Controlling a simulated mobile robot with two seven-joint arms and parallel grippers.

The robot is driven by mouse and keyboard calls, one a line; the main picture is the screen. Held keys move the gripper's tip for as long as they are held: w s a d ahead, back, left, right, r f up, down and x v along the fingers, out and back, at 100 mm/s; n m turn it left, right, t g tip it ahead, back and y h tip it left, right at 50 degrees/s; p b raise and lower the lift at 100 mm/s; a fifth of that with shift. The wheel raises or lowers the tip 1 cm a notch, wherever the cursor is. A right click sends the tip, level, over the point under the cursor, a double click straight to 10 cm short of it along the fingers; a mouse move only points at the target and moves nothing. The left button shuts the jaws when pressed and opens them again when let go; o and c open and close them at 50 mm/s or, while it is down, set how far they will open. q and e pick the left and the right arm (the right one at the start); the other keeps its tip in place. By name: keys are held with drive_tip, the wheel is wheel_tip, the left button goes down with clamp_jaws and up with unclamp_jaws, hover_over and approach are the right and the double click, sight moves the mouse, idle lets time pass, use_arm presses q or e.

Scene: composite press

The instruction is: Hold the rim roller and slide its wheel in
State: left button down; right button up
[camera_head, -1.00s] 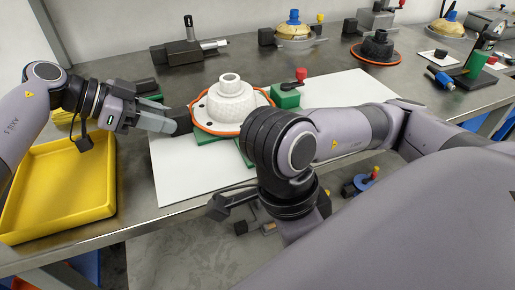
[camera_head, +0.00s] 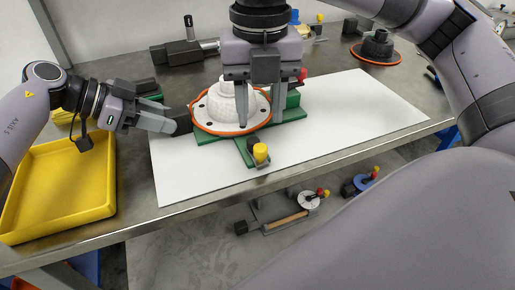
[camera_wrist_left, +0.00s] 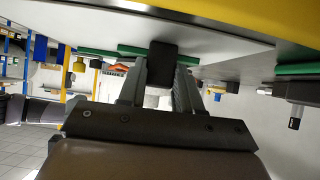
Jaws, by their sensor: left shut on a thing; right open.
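The green fixture (camera_head: 241,152), which I take to be the rim roller, lies on a white sheet. It carries an orange-rimmed disc (camera_head: 205,127) with a white domed part (camera_head: 229,106) on top. A yellow knob (camera_head: 261,152) stands at its front and a red knob (camera_head: 302,75) behind right. I cannot tell which part is the wheel. My left gripper (camera_head: 172,125) is shut on a black block (camera_head: 183,119) at the fixture's left; the block also shows in the left wrist view (camera_wrist_left: 161,62). My right gripper (camera_head: 260,112) points down, open, at the white part's right side, hiding some of it.
A yellow tray (camera_head: 60,190) sits at the left. The white sheet (camera_head: 365,105) is clear to the right. A grey-and-black device (camera_head: 180,50) and another black part on an orange disc (camera_head: 376,47) stand behind. Tools lie below the table's front edge.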

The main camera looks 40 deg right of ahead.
sight(260, 145)
drive_tip(key=shift+f, duration=3.4)
clamp_jaws()
